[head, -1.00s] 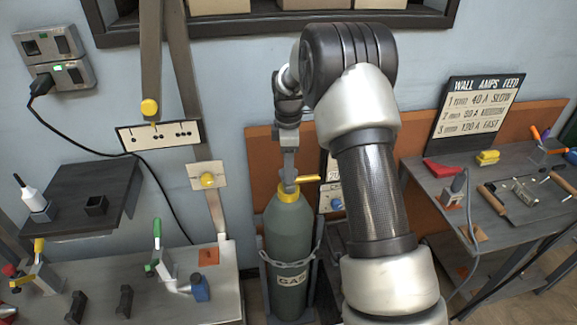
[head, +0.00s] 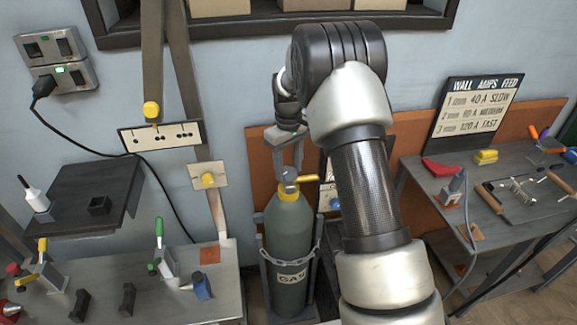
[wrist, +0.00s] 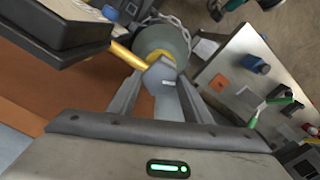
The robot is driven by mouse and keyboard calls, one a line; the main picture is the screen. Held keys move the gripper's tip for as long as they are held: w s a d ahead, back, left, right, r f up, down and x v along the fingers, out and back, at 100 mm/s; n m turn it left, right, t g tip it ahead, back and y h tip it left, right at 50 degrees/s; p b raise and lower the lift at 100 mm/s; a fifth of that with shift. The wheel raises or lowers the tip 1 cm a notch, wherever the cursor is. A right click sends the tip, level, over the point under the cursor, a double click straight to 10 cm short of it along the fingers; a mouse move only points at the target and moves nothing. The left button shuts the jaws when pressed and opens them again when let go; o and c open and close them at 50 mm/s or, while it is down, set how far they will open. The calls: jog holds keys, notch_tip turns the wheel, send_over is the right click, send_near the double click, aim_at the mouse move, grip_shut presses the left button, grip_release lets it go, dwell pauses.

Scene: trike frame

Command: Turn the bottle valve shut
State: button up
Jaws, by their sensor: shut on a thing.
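The gas bottle (head: 290,238) is a dark green cylinder with a "GAS" label and a yellow collar, standing upright against the orange panel. On its top is the grey valve (head: 289,176) with a yellow handle or outlet (head: 303,181) pointing right. My gripper (head: 290,168) reaches down from above onto the valve. In the wrist view the two fingers (wrist: 158,92) are shut on the grey valve head (wrist: 160,77), with the yellow bar (wrist: 128,56) running off to the upper left. The bottle's shoulder (wrist: 162,40) shows below the valve.
A chain (head: 289,262) holds the bottle in its stand. A metal bench (head: 130,290) with clamps is at the left. A workbench (head: 495,205) with tools and the amps sign (head: 476,108) is at the right. A shelf hangs above.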

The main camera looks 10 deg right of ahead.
aim_at(289, 172)
jog(key=m, duration=0.7)
jog(key=shift+p, duration=0.4)
jog(key=m+p, duration=0.1)
jog(key=m, duration=0.5)
jog(key=shift+r+m, duration=0.1)
jog(key=shift+m, duration=0.3)
jog(key=m+p, duration=0.1)
jog(key=m, duration=0.4)
jog(key=shift+m+p, duration=0.4)
jog(key=shift+m, duration=1.9)
jog(key=o, duration=1)
jog(key=shift+o, duration=0.2)
notch_tip(289, 172, up, 17)
jog(key=shift+r, duration=0.15)
jog(key=shift+r+p, duration=0.1)
jog(key=shift+p, duration=0.2)
